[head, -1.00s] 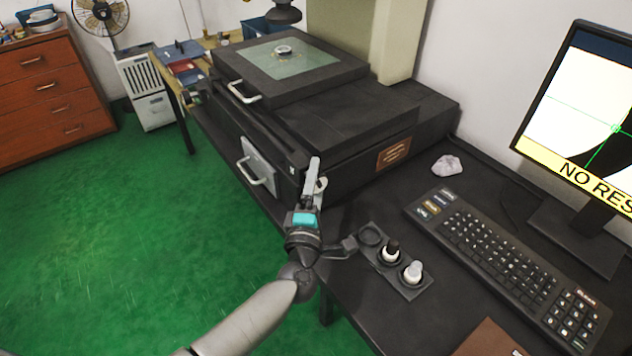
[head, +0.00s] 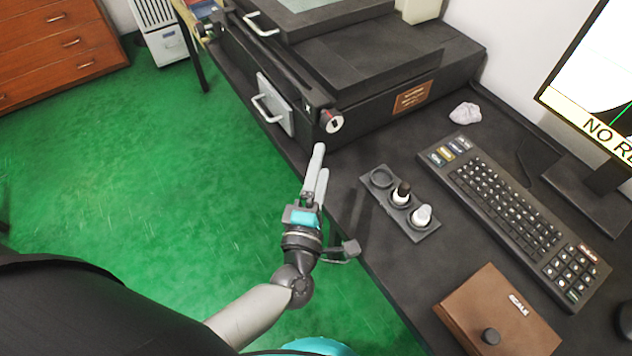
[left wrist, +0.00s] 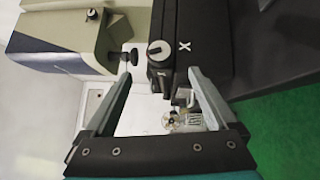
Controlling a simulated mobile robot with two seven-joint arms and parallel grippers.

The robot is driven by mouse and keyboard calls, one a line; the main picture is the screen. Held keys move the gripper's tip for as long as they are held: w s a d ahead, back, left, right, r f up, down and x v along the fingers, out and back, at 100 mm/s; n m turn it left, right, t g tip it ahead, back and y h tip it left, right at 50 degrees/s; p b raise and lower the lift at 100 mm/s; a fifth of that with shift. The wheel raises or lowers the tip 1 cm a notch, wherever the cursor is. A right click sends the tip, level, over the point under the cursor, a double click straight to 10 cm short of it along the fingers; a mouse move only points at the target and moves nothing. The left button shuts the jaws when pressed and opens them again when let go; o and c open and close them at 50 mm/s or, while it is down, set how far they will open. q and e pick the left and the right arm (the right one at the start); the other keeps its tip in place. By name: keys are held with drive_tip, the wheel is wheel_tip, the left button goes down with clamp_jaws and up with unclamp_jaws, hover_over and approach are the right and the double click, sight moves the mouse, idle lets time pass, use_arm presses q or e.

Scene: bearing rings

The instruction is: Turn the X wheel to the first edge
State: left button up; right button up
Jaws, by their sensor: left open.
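The X wheel (head: 331,121) is a round dark and silver knob with a small red mark, on the near end of the black stage beside a white X. It also shows in the left wrist view (left wrist: 159,53), ahead of the fingers. My left gripper (head: 320,162) is open and empty, its fingers pointing at the wheel from the near side. It is apart from the wheel. In the left wrist view the open fingers (left wrist: 161,77) stand either side of the wheel's line. The monitor (head: 600,85) shows part of a dark shape, a green line and a cut-off yellow banner. My right gripper is not in view.
A holder (head: 399,205) with two small bottles lies right of my left gripper. A keyboard (head: 515,215), a brown SCALE box (head: 500,305) and a crumpled cloth (head: 465,113) are on the black table. Over the green floor left of the gripper there is free room.

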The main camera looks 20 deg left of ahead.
use_arm(q)
drive_tip(key=s, duration=0.3)
drive_tip(key=shift+s+d+f, duration=0.15)
drive_tip(key=shift+s+d, duration=0.1)
